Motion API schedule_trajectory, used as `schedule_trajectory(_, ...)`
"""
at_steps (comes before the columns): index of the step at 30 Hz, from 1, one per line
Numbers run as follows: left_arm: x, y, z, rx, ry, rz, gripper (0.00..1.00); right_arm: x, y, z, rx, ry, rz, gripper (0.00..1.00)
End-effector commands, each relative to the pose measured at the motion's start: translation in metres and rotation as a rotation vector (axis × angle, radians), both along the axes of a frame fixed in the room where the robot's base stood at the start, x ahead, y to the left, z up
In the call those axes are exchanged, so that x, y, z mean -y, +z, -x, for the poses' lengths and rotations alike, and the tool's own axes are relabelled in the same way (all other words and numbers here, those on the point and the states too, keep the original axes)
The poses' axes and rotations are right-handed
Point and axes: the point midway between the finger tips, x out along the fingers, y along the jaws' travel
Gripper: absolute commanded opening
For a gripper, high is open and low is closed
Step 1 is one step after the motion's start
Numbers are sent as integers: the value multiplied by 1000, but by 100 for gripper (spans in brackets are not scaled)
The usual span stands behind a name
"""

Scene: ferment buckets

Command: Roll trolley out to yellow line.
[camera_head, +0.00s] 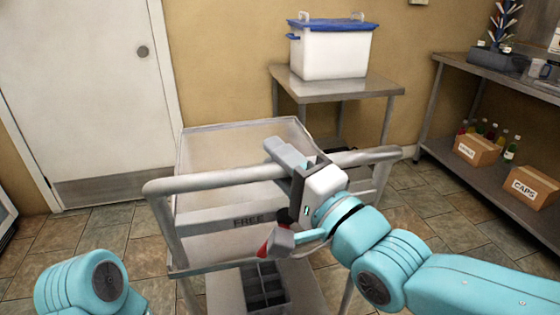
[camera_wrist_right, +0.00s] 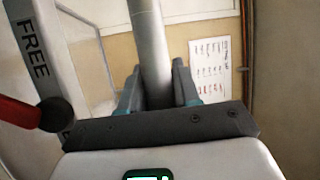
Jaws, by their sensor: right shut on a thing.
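The metal trolley (camera_head: 240,128) stands in front of me, with an empty-looking upper tray and a raised handle bar (camera_head: 205,184) across its near side. My right gripper (camera_head: 293,165) is shut around the bar, right of its middle. In the right wrist view the bar (camera_wrist_right: 148,45) runs between the fingers (camera_wrist_right: 157,92). A red lever (camera_head: 264,244) is partly hidden behind the gripper; it also shows in the wrist view (camera_wrist_right: 18,113), near the word FREE. My left arm shows at bottom left, but its gripper is out of view. No yellow line is visible.
A white bucket with blue lid (camera_head: 331,52) stands on a steel table (camera_head: 335,88) behind the trolley. A dark divided crate (camera_head: 263,288) sits on the lower shelf. Right is a shelf rack (camera_head: 440,148) with boxes; left is a door (camera_head: 85,95). Tiled floor (camera_head: 110,235) is open on the left.

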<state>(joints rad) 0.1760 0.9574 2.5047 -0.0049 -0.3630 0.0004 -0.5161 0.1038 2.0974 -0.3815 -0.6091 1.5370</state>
Motion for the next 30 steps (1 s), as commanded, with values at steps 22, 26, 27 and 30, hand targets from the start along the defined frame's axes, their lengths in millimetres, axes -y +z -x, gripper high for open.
schedule_trajectory(22,0,0,0,0,0,0,43,15,-2,17,1,-4,-3,52)
schedule_trajectory(26,0,1,0,0,0,0,43,35,-7,40,3,-5,-3,52)
schedule_trajectory(27,0,1,0,0,0,0,43,43,-9,49,3,-5,-2,52)
schedule_trajectory(30,0,3,0,0,0,0,43,61,-14,69,3,-7,-3,52)
